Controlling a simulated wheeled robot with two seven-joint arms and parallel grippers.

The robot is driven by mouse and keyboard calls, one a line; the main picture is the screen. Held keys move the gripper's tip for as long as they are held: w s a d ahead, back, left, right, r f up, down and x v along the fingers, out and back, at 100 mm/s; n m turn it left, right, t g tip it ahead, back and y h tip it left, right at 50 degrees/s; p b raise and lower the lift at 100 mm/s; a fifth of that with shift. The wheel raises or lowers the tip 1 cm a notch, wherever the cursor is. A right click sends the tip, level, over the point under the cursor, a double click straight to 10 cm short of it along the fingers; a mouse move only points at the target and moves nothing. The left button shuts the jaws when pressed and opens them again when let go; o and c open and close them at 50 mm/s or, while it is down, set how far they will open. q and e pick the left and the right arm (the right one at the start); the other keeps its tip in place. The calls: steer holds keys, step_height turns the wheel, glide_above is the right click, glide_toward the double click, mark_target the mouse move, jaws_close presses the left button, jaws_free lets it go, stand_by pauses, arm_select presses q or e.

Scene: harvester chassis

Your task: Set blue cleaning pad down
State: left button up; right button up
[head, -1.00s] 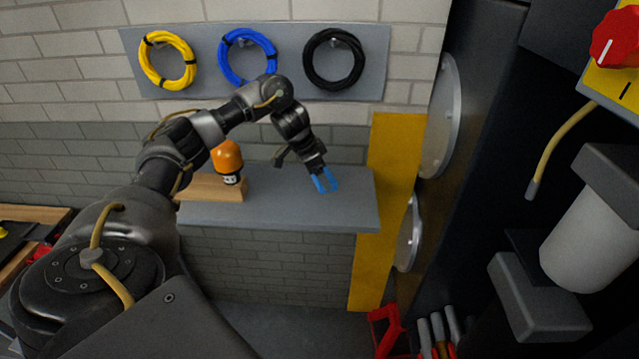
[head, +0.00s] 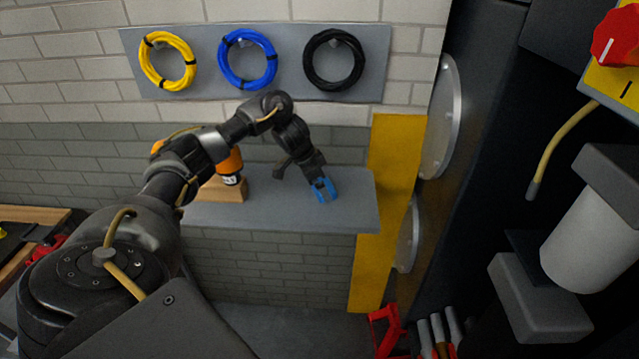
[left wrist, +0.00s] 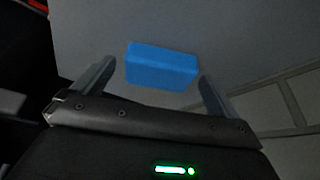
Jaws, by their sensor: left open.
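The blue cleaning pad (head: 323,190) lies on the grey shelf (head: 275,210), near its right end. In the left wrist view the pad (left wrist: 160,66) is a flat blue block on the grey surface, between my two fingers. My left gripper (left wrist: 155,85) is open, with a gap between each finger and the pad. In the head view the gripper (head: 320,182) points down at the pad and partly covers it. My right gripper is not in view.
An orange-topped object (head: 230,165) stands on a wooden block (head: 222,190) on the shelf's left part. Yellow, blue and black cable coils hang on the wall panel above. A yellow panel (head: 385,210) borders the shelf's right end. The shelf's middle is clear.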

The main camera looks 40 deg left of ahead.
arm_select(q)
steer(key=p+v, duration=0.2)
steer(key=v, duration=1)
steer(key=shift+w+d, duration=0.1)
